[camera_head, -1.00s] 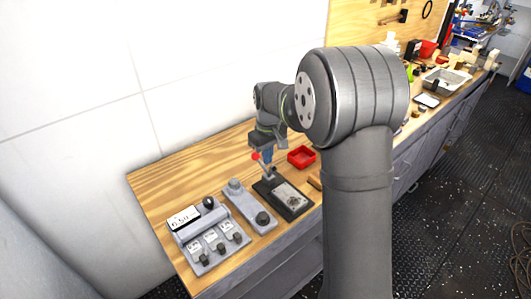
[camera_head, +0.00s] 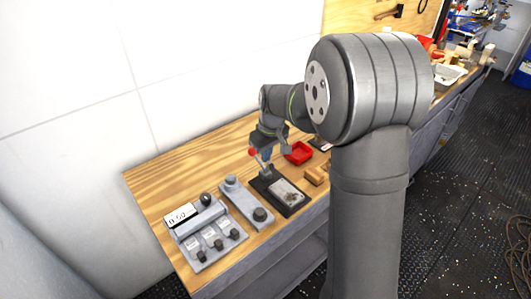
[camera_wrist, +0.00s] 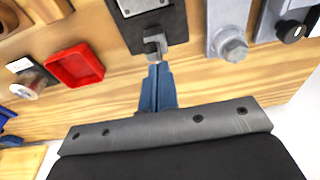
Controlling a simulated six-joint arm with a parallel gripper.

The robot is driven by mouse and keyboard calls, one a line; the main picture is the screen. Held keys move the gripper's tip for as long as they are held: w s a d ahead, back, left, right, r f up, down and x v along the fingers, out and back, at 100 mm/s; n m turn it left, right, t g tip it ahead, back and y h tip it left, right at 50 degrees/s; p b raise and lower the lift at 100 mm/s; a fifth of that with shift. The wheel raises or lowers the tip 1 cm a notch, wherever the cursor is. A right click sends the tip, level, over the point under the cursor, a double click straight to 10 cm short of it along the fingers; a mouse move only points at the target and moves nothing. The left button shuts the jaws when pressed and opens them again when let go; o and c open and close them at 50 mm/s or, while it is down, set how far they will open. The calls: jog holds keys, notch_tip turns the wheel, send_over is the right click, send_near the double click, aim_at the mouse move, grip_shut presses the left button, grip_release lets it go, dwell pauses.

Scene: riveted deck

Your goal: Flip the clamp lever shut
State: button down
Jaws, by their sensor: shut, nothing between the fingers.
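The clamp has a black base (camera_head: 292,208) with a pale plate on the bench. Its lever stands up at the back end, tilted left in the head view, topped by a red ball knob (camera_head: 252,152). My gripper (camera_head: 266,162) is beside the lever, just right of the knob. In the wrist view its blue fingers (camera_wrist: 157,72) are together and empty, with tips close to the clamp's grey bracket (camera_wrist: 155,44). I cannot tell whether they touch it. The knob does not show in the wrist view.
A red tray (camera_head: 299,153) lies behind and right of the clamp, with wooden blocks (camera_head: 316,176) nearby. A grey fixture (camera_head: 244,204) with knobs and a control panel with a display (camera_head: 181,215) stand left. The bench's back left is clear.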

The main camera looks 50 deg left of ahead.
aim_at(271, 166)
jog(key=shift+d+y, duration=0.75)
jog(key=shift+y, duration=0.05)
jog(key=shift+d+f+y, duration=0.3)
jog(key=shift+d+y, duration=0.25)
jog(key=shift+y, duration=0.2)
jog(key=shift+d+f+y, duration=0.25)
jog(key=shift+d+y, duration=0.3)
jog(key=shift+y, duration=0.2)
jog(key=shift+d+f, duration=1)
jog(key=shift+d, duration=0.2)
jog(key=shift+d+f, duration=0.4)
jog(key=shift+f, duration=0.3)
jog(key=shift+d+f, duration=0.35)
jog(key=shift+f, duration=0.45)
jog(key=shift+r, duration=0.4)
jog(key=r, duration=0.2)
jog(key=d+r, duration=0.1)
jog(key=shift+r, duration=0.4)
jog(key=d+r, duration=0.2)
jog(key=d, duration=0.6)
jog(key=shift+d, duration=0.3)
